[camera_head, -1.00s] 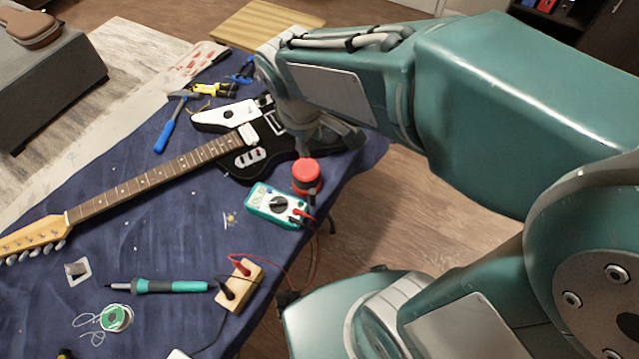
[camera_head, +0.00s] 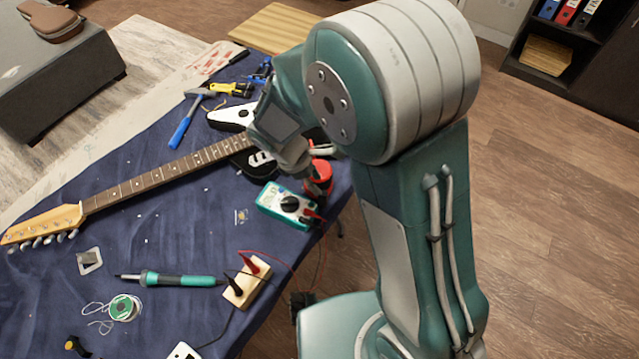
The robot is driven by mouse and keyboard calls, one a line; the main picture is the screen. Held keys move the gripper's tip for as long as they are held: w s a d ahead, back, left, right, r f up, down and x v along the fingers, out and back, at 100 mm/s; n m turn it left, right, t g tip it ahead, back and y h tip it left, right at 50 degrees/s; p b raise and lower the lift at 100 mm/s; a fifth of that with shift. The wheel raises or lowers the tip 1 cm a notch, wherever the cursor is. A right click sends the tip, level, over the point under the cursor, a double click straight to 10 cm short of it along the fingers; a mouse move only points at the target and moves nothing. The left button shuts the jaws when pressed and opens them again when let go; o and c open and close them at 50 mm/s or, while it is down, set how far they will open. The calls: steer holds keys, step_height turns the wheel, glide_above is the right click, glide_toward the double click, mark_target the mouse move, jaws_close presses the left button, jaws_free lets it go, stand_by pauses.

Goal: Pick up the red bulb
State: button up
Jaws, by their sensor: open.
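The red bulb (camera_head: 321,169) stands on the blue cloth at the right edge of the table, just behind the multimeter, with a dark lower part. My gripper (camera_head: 318,166) is at the bulb, coming from the upper left, with a finger in front of it and one behind. The fingers hide part of the bulb, and I cannot tell whether they touch it. The gripper is open.
The teal multimeter (camera_head: 289,204) lies close in front of the bulb, with red leads. The electric guitar (camera_head: 165,172) lies to the left, partly under my arm. A soldering iron (camera_head: 170,279) and a wooden block (camera_head: 247,282) lie nearer. The table edge is close on the right.

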mark_target(323, 195)
steer(key=x, duration=0.5)
steer(key=shift+s+f, duration=0.15)
steer(key=shift+f, duration=0.25)
jaws_close()
